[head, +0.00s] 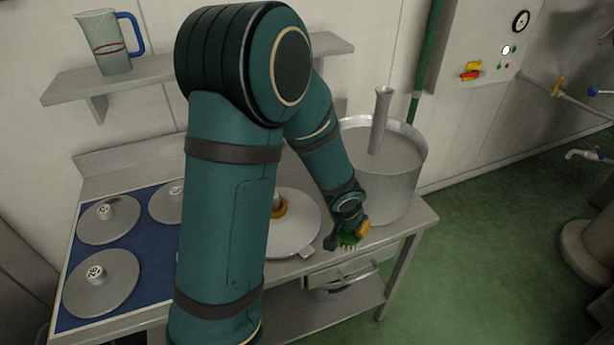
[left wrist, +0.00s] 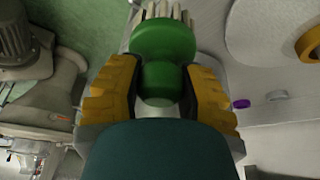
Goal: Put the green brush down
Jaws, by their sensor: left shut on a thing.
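The green brush (head: 349,239) has a round green knob and pale bristles. My left gripper (head: 348,228) is shut on it near the front edge of the metal table (head: 408,226), between a round grey lid and a big metal pot. In the left wrist view the green brush (left wrist: 165,50) sits between the two yellow fingers of the left gripper (left wrist: 160,88), its bristles pointing away. I cannot tell whether the bristles touch the table. My right gripper is not in view.
The big pot (head: 390,185) with an upright metal tube stands just behind the gripper. The round lid (head: 297,232) lies to its left, partly behind my arm. Several grey discs lie on a blue mat (head: 132,245). A drawer handle (head: 342,281) shows below the table edge.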

